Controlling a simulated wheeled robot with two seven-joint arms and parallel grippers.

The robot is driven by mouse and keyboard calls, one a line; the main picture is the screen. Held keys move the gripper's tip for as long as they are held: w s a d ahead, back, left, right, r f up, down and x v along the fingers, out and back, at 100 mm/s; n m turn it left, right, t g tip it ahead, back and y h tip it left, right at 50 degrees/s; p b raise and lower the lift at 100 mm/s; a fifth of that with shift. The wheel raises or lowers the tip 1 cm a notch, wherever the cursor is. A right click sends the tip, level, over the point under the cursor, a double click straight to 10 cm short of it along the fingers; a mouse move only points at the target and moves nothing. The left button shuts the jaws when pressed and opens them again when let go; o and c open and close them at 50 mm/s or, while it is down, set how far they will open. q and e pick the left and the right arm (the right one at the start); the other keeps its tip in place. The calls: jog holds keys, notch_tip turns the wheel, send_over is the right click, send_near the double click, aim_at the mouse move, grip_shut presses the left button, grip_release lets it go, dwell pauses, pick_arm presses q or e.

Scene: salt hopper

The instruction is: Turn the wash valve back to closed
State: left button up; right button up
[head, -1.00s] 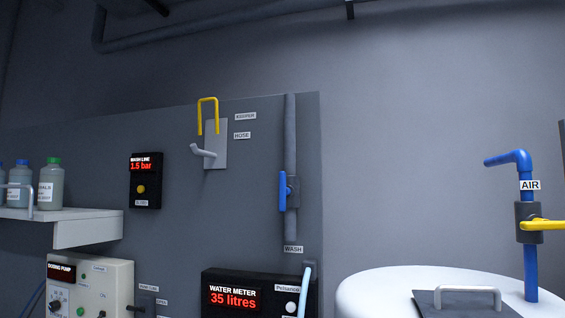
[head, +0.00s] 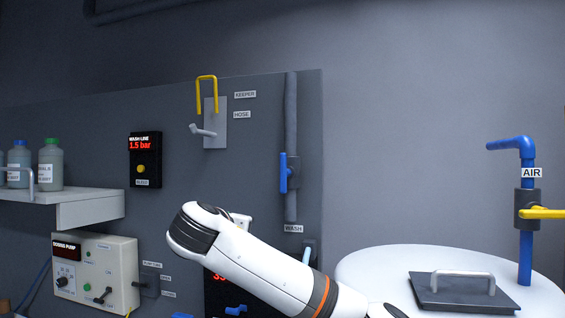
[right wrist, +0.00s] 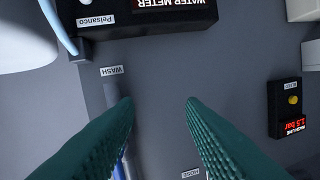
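The wash valve (head: 293,172) sits on the grey vertical pipe on the panel, above the WASH label. Its blue lever (head: 283,173) stands upright, in line with the pipe. In the right wrist view, which is turned upside down, part of the blue lever (right wrist: 128,160) shows beside and behind the left-hand green finger. My right gripper (right wrist: 158,103) is open and empty, its fingers facing the panel. In the head view my right arm reaches up from the bottom below the valve, and its fingers are hidden. My left gripper is not in view.
A water meter (right wrist: 150,18) is partly hidden behind my arm in the head view. A hose hook plate (head: 215,125) and wash line display (head: 145,158) are left of the valve. A white tank (head: 375,262) with a lid and the yellow-handled air valve (head: 542,212) stand right.

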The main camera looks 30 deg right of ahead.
aim_at(283, 162)
jog(key=s+d+r+g+h, duration=0.1)
jog(key=s+d+r+h, duration=0.15)
jog(key=r, duration=0.35)
jog(key=s+d+r+h, duration=0.1)
jog(key=s+d+r, duration=0.2)
jog(key=r, duration=0.3)
jog(key=p+x, duration=0.7)
jog(key=x, duration=0.4)
jog(key=shift+w+r, duration=0.15)
jog(key=shift+w, duration=0.05)
jog(key=shift+w+d+f+p, duration=0.2)
jog(key=shift+w+d+p, duration=0.15)
jog(key=shift+w, duration=0.1)
grip_shut()
